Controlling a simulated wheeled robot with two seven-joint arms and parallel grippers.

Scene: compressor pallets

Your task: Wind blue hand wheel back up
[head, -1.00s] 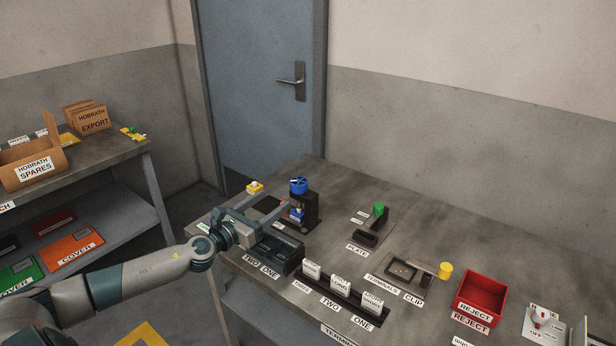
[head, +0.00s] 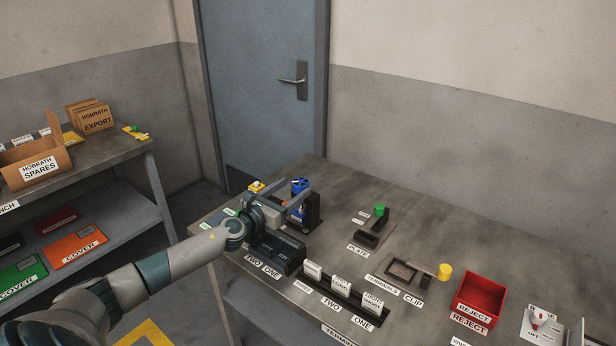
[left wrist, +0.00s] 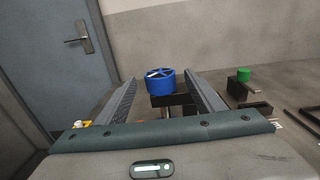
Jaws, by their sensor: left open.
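The blue hand wheel (head: 300,184) sits on top of a small dark press stand (head: 313,210) on the workbench. In the left wrist view the wheel (left wrist: 160,82) shows its spoked top and lies between and beyond my two finger tips. My left gripper (head: 293,196) is open, level, close in front of the wheel, and its fingers partly hide the stand. The fingers are apart from each other with nothing held. Whether a finger touches the wheel I cannot tell. My right gripper is not in view.
A green knob (head: 379,210), a yellow knob (head: 444,271) and a red reject bin (head: 480,297) stand to the right. The bench behind the wheel is clear.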

